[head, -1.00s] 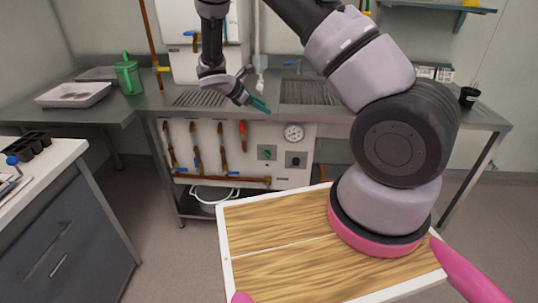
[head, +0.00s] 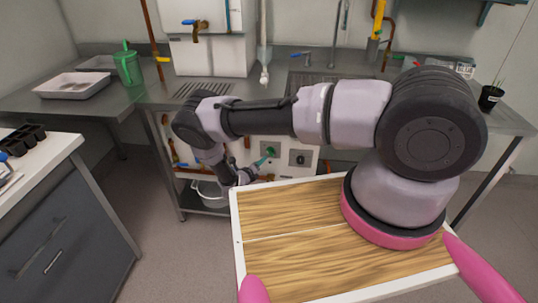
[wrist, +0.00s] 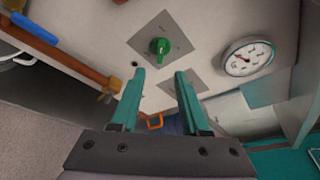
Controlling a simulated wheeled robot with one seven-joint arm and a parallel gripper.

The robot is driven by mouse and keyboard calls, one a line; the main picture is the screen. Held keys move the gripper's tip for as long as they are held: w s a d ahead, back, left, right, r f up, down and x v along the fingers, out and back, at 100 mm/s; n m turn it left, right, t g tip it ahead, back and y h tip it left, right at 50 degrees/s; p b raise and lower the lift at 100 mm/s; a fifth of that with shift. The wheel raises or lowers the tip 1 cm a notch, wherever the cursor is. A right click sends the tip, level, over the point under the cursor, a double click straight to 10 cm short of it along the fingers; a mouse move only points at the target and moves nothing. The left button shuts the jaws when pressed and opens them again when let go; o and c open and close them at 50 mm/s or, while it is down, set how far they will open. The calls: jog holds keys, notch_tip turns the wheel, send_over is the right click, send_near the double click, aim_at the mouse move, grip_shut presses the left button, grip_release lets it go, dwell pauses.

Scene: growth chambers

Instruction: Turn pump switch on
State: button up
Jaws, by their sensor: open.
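A green rotary knob (head: 271,151) sits on a grey square plate on the white panel under the sink counter. In the wrist view the green knob (wrist: 160,46) is ahead of the fingertips, apart from them. A second plate with a dark knob (head: 299,159) is to its right in the head view; in the wrist view its plate (wrist: 196,80) is partly behind my fingers and its knob is hidden. I cannot read which knob is the pump switch. My gripper (wrist: 161,77) is open and empty; its teal fingers (head: 262,162) point toward the panel.
A round gauge (wrist: 248,57) is on the panel near the knobs. A copper pipe (wrist: 60,55) with a blue-handled valve (wrist: 34,27) runs along it. A white pot (head: 209,193) stands on the lower shelf. The steel counter (head: 150,98) overhangs the panel.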

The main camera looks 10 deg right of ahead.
aim_at(269, 153)
jog(key=x, duration=0.9)
jog(key=shift+w+d, duration=0.25)
jog(key=shift+w, duration=0.05)
grip_shut()
